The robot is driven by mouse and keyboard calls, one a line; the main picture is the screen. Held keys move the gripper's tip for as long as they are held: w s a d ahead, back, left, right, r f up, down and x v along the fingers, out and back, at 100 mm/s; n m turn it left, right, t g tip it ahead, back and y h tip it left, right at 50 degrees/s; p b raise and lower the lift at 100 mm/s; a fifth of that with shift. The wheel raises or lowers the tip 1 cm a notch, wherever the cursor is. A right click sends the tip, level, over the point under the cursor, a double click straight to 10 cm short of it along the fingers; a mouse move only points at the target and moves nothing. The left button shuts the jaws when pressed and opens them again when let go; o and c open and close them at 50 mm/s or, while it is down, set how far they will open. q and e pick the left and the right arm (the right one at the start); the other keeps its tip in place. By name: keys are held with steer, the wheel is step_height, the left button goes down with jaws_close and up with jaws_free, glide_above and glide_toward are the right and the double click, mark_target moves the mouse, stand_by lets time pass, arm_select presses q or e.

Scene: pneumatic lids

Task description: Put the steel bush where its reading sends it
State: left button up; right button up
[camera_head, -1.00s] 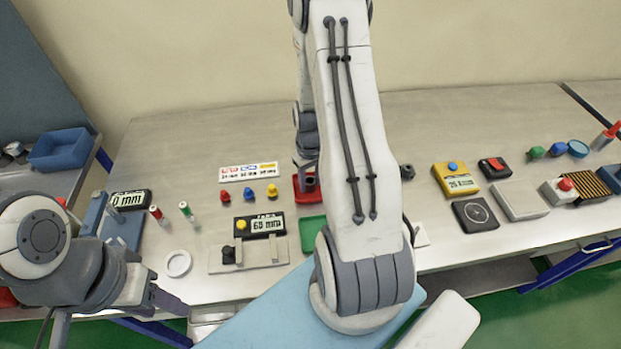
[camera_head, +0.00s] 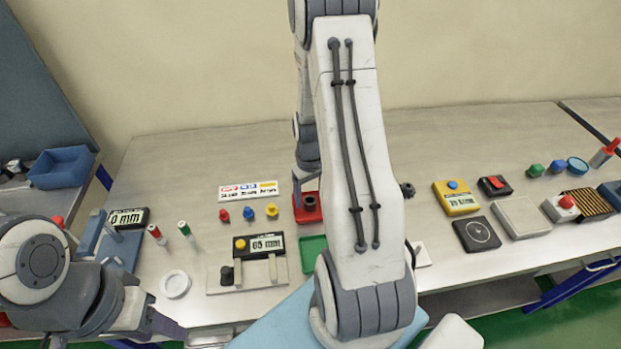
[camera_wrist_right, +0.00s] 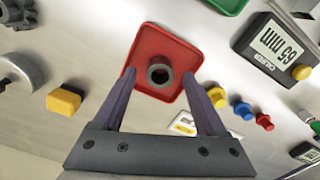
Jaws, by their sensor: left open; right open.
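The steel bush (camera_wrist_right: 159,74), a short dark grey ring with a hole, stands in the red tray (camera_wrist_right: 178,41). In the head view the red tray (camera_head: 313,216) is partly behind my right arm. My right gripper (camera_wrist_right: 160,75) is open, its fingers on either side of the bush, apart from it; their height above the tray is unclear. The gauge display (camera_head: 266,243) reads 65 mm, also in the wrist view (camera_wrist_right: 277,45). A card (camera_head: 248,190) has red, blue and yellow headings; its small text is unreadable. My left gripper (camera_head: 172,328) is open and empty at the table's front left.
A green tray (camera_head: 312,250) lies in front of the red one. Red, blue and yellow knobs (camera_head: 248,213) stand left of it. A 0 mm display (camera_head: 128,217), white ring (camera_head: 175,284) and blue bin (camera_head: 62,168) are further left. A yellow meter (camera_head: 456,198) stands at right.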

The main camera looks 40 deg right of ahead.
step_height(320, 180, up, 10)
steer(key=b, duration=0.1)
steer(key=s+a+r+n, duration=0.2)
steer(key=a+r, duration=0.1)
steer(key=a, duration=0.7)
steer(key=s+a+r+n, duration=0.1)
steer(key=a+r+n, duration=0.15)
steer(key=a, duration=0.85)
steer(key=s+a+r+n+y, duration=0.1)
steer(key=s+a+n, duration=0.3)
steer(key=s+a, duration=0.5)
steer(key=s, duration=0.4)
steer(key=shift+s+a+r, duration=0.15)
steer(key=shift+a+r, duration=0.25)
steer(key=shift+n, duration=0.25)
